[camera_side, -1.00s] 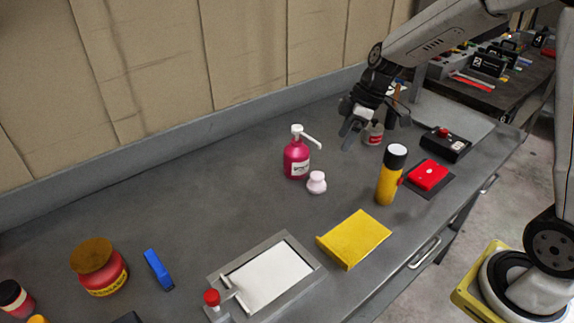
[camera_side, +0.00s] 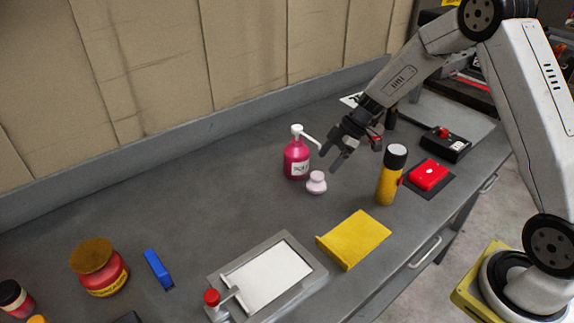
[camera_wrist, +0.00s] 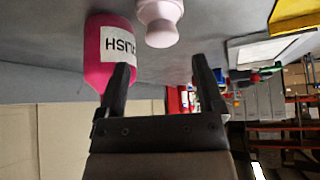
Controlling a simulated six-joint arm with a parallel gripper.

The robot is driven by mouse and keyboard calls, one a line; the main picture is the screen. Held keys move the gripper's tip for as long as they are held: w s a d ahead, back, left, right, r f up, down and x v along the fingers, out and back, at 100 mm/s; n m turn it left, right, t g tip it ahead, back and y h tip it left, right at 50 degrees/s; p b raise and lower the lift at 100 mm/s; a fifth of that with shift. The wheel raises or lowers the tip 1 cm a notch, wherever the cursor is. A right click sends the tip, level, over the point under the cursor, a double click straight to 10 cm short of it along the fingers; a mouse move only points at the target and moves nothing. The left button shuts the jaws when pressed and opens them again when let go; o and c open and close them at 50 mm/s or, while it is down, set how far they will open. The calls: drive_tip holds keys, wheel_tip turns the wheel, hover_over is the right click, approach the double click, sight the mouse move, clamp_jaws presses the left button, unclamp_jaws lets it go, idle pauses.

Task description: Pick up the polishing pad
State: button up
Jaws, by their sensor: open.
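The polishing pad appears to be the small pale pink knobbed piece (camera_side: 316,183) standing on the grey bench, just right of the pink pump bottle (camera_side: 296,160). In the wrist view the pad (camera_wrist: 158,22) shows beyond the fingertips, roughly between them. My gripper (camera_side: 336,158) is open and empty, above and slightly right of the pad in the side view, apart from it. The gripper (camera_wrist: 162,66) also shows in the wrist view, its fingers spread. The bottle (camera_wrist: 98,68) stands beside the left finger there; I cannot tell how close.
A yellow flat piece (camera_side: 353,240) and a grey-framed white panel (camera_side: 268,277) lie in front. A blue piece (camera_side: 157,268) lies left. The bench left of the bottle is clear.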

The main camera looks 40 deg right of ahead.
sight(318, 174)
drive_tip(key=shift+x, duration=1.5)
drive_tip(key=shift+f, duration=0.15)
drive_tip(key=shift+x, duration=2.45)
drive_tip(key=shift+s, duration=0.1)
drive_tip(key=c, duration=1.1)
drive_tip(key=shift+r, duration=0.2)
